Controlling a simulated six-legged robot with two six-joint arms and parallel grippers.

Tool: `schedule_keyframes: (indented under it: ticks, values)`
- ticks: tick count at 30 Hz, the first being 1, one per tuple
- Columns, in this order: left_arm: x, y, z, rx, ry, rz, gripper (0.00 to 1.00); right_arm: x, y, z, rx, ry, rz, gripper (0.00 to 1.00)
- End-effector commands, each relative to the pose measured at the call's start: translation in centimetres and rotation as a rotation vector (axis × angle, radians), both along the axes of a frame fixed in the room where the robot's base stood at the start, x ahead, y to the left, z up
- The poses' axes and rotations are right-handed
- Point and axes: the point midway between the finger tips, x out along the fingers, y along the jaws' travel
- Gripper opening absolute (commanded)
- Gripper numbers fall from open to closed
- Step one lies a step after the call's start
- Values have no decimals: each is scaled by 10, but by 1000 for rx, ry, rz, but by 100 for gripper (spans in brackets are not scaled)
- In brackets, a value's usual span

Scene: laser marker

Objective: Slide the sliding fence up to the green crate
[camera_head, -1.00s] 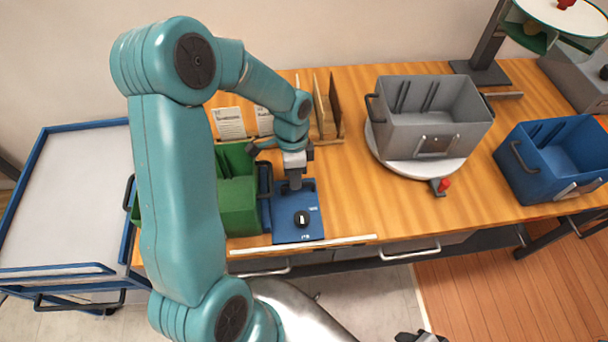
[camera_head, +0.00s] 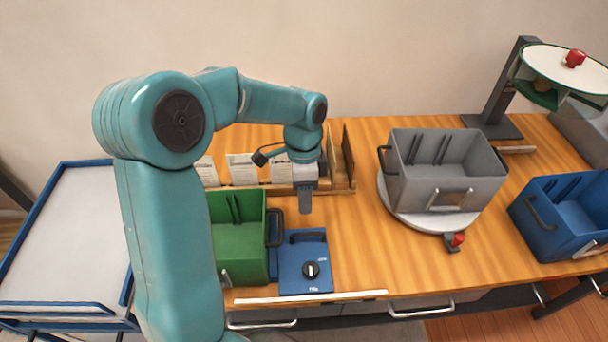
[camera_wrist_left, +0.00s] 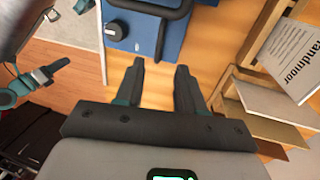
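The sliding fence (camera_head: 296,262) is a blue plate with a black knob and a dark handle, on the bench just right of the green crate (camera_head: 240,240). Its raised blue side faces the crate's right wall; a small gap or contact there cannot be told. My left gripper (camera_head: 305,208) hangs above and behind the fence, apart from it. In the left wrist view, my left gripper (camera_wrist_left: 160,75) has its fingers apart and nothing between them, with the fence (camera_wrist_left: 145,28) beyond. My right gripper (camera_wrist_left: 45,75) shows small and dark at that view's left edge.
A grey crate (camera_head: 445,178) sits on a white turntable with a red-knobbed lever to the right. A blue crate (camera_head: 570,215) stands farther right. Wooden dividers and cards line the bench's back. A blue-framed cart (camera_head: 65,240) stands left. The bench between fence and turntable is clear.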

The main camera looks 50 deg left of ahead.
Motion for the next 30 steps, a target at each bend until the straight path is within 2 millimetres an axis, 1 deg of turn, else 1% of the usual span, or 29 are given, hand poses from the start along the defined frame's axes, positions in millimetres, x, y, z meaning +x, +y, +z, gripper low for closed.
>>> schedule_keyframes:
  ticks: [1, 3, 6, 10, 15, 30]
  values:
    - [3, 2, 12, 2, -6, 0, 38, 0, 0, -2, 0, 0, 0, 43]
    - [5, 4, 28, 2, -6, 0, 38, 0, 0, -2, 0, 0, 0, 43]
    - [6, 7, 46, 0, -3, 0, 38, 0, 0, -3, 0, 0, 0, 43]
    - [8, 9, 60, 0, -1, 0, 38, 0, 0, -3, 0, 0, 0, 43]
    - [8, 10, 66, -1, 1, -1, 38, 0, 0, -3, 0, 0, 0, 43]
    - [8, 10, 65, -1, 1, 0, 38, 0, 0, -3, 0, 0, 0, 43]
